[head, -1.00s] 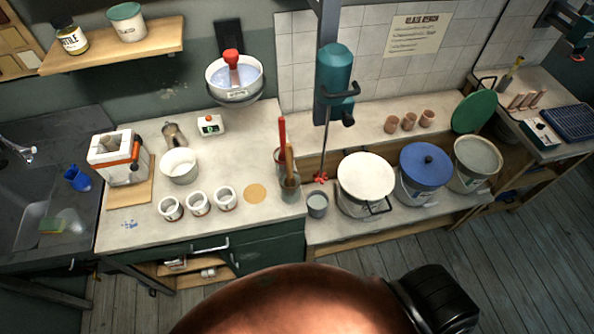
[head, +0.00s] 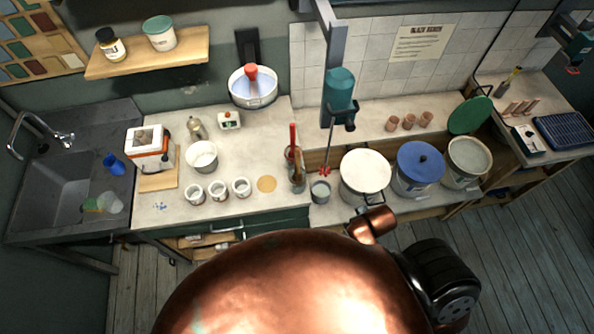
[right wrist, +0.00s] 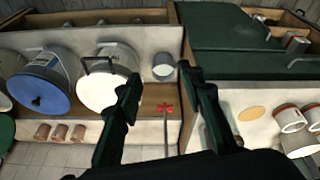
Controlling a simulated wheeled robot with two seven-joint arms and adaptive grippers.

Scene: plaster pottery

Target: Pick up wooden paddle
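The wooden paddle (head: 299,168) appears in the head view as a brown handle standing in a grey container (head: 297,185) near the counter's front right corner. A red-handled tool (head: 293,138) stands right behind it. In the right wrist view I cannot make out the paddle; the finger on the right may cover it. My right gripper (right wrist: 167,84) is open, with its two dark green fingers wide apart and nothing between them at the tips. The grey cup (right wrist: 163,68) and red mixer head (right wrist: 165,108) show beyond the gap. My left gripper is not in view.
Right of the container are a grey cup (head: 320,191), a hanging teal mixer (head: 340,90), a white-lidded bucket (head: 365,172) and a blue-lidded bucket (head: 420,162). Several white pots (head: 218,190) stand to its left, with a tan disc (head: 267,184) between. Open floor lies in front.

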